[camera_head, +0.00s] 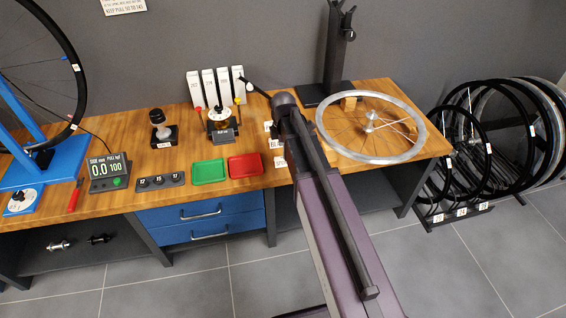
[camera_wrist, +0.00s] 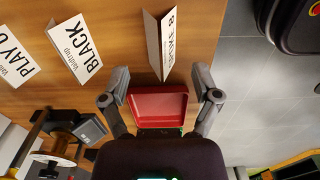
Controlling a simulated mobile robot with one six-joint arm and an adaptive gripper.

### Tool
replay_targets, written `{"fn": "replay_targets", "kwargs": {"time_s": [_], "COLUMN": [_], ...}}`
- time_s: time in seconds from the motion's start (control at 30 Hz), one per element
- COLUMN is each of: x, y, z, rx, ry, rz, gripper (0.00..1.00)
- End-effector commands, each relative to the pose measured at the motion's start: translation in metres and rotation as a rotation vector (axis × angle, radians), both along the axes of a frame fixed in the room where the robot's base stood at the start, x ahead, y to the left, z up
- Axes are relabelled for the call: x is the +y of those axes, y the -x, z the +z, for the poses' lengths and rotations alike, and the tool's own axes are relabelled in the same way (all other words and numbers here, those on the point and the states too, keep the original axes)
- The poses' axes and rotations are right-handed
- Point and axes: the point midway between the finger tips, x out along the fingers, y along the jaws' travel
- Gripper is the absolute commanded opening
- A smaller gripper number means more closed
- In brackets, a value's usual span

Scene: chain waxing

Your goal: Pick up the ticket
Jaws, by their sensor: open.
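Several white folded tent cards stand on the wooden bench; none is plainly marked as the ticket. In the wrist view the nearest card (camera_wrist: 166,45) stands just beyond and between my fingertips, its print seen on edge. My gripper (camera_wrist: 161,72) is open and empty, one finger on each side of the near card's lower end. In the head view the small cards (camera_head: 279,162) show beside my arm, which hides my gripper.
A red tray (camera_head: 245,165) and a green tray (camera_head: 209,172) lie left of the cards; the red tray also shows between my fingers in the wrist view (camera_wrist: 135,104). A spoked wheel (camera_head: 420,128) lies at right.

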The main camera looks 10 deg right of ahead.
Motion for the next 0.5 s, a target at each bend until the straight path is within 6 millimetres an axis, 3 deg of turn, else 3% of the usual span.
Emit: {"fn": "replay_targets", "kwargs": {"time_s": [0.5], "x": [-0.002], "y": [0.001], "z": [-0.039], "rx": [0.0], "ry": [0.0], "rz": [0.0], "gripper": [0.8]}}
